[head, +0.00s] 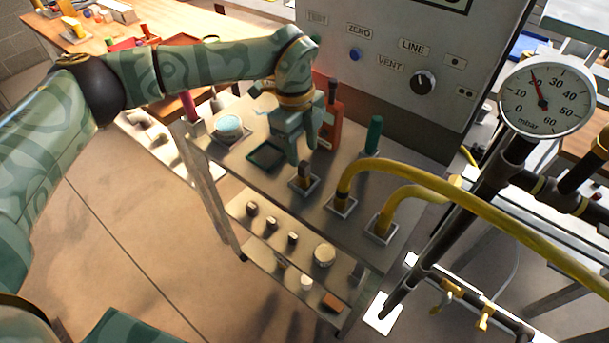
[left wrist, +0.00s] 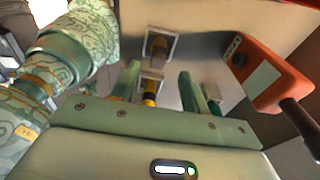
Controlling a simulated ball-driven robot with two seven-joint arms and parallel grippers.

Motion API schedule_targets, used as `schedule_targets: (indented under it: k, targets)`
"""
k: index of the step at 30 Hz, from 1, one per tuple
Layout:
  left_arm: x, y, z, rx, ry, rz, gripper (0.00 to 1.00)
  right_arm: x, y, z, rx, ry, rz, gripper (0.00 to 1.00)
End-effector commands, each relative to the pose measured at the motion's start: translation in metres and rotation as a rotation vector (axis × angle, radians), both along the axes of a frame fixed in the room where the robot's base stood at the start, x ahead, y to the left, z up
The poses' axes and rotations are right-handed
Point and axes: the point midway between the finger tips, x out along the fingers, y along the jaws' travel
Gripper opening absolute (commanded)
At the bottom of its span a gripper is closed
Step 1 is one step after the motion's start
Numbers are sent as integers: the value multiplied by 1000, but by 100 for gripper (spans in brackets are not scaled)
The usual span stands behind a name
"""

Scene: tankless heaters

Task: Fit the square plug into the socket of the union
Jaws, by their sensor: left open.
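My left gripper (head: 301,158) is open and points down over the metal bench. A small dark fitting with brass (head: 304,180) stands upright in a square holder just below the fingers. In the left wrist view, the fingers (left wrist: 160,85) stand apart. A yellow-and-black piece in a square holder (left wrist: 150,88) shows between them, and a dark-and-brass fitting in a square holder (left wrist: 158,46) shows beyond. I cannot tell whether either lies within the fingers' reach. I cannot tell which piece is the union or the square plug. My right gripper is not in view.
A red-orange device (head: 331,124) stands close behind the gripper; it also shows in the left wrist view (left wrist: 262,72). Yellow hoses (head: 430,178) rise right of it. A dark tray (head: 266,156) lies left. Small fittings (head: 271,224) line the lower shelf. A gauge (head: 546,98) stands right.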

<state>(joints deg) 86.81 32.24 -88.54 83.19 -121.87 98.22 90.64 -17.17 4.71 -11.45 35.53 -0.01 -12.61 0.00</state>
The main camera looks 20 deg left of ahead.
Motion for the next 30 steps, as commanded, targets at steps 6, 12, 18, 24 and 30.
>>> schedule_targets:
  k: [6,12,18,24,30]
  targets:
    - [-3,-2,-26,-1,4,-2,45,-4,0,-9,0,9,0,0]
    - [-5,-5,-53,0,2,-2,45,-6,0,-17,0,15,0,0]
    - [-5,-5,-51,-1,-1,-2,45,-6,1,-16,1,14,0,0]
    - [-5,-5,-51,-1,0,-2,0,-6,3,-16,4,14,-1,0]
    - [-4,-5,-51,-1,-1,-2,0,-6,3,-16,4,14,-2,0]
